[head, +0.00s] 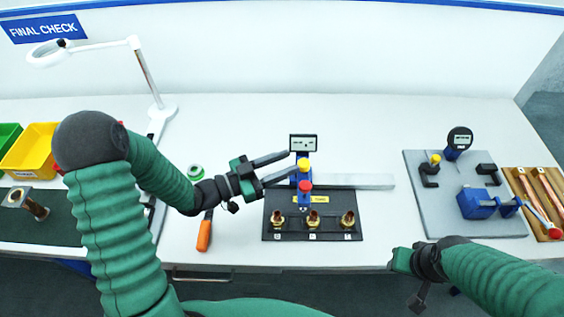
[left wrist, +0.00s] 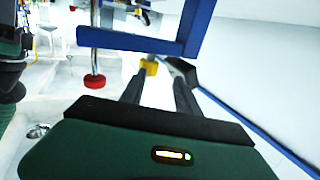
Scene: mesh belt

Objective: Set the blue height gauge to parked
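The blue height gauge (head: 303,177) stands behind a black plate, with a small display (head: 303,143) at its top. A yellow knob (head: 303,164) and, lower, a red knob (head: 305,186) show on its front. In the left wrist view the blue gauge frame (left wrist: 140,42), yellow knob (left wrist: 150,66) and red knob (left wrist: 95,81) are close. My left gripper (head: 292,163) is open, its two fingers apart and pointing at the yellow knob; contact cannot be told. My right gripper (head: 404,262) is at the table's front edge, away from the gauge; its fingers are unclear.
The black plate (head: 273,232) holds three brass fittings. A grey bar (head: 360,181) runs right from the gauge. A grey fixture plate (head: 430,215) and copper tubes (head: 540,190) are at right. An orange-handled tool (head: 204,235) and a yellow bin (head: 30,152) are at left.

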